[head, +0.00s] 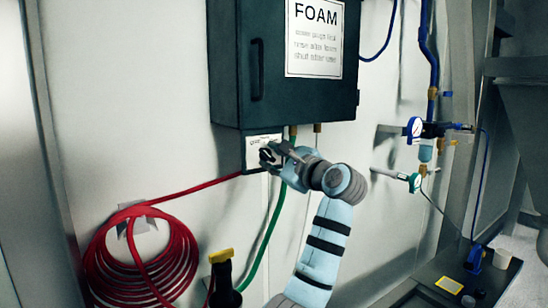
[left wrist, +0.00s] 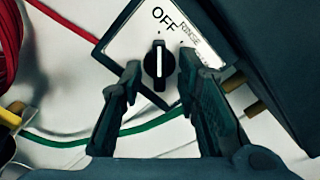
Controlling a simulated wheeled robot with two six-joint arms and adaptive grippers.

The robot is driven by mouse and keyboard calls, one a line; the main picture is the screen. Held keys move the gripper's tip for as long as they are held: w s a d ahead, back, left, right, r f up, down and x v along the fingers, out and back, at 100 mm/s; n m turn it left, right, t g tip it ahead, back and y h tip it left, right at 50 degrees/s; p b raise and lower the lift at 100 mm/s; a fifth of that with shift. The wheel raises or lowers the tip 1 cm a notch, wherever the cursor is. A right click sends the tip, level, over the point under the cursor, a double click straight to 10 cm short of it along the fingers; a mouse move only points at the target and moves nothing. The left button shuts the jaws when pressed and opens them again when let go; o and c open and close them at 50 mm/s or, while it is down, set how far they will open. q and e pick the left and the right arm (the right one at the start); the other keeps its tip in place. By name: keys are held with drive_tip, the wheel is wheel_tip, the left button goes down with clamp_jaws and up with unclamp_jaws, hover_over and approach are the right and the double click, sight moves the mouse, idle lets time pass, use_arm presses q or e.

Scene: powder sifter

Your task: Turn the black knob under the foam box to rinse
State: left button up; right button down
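The dark foam box (head: 230,62) hangs on the wall, with a white FOAM sign on its front. Below it is a white dial plate (head: 256,140). In the left wrist view the plate (left wrist: 128,48) reads OFF at the top and RINSE to its right. The black knob (left wrist: 159,82) has a white line that points to OFF. My left gripper (left wrist: 160,70) is open, with one finger on each side of the knob and small gaps showing. In the head view my left gripper (head: 272,154) is at the plate and partly hides the knob. My right gripper is not in view.
A coiled red hose (head: 140,262) hangs at the lower left. A green hose (head: 268,232) runs down behind my arm. Blue pipework with a gauge (head: 415,127) is on the wall at right. A black bottle with a yellow top (head: 222,280) stands at the bottom.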

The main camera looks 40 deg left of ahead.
use_arm(q)
drive_tip(key=shift+c, duration=0.6)
clamp_jaws()
drive_tip(key=shift+m, duration=0.4)
drive_tip(key=m+p, duration=0.1)
drive_tip(key=m, duration=0.2)
drive_tip(key=shift+m+p, duration=0.9)
drive_tip(key=shift+m, duration=1.6)
drive_tip(key=shift+o, duration=0.6)
unclamp_jaws()
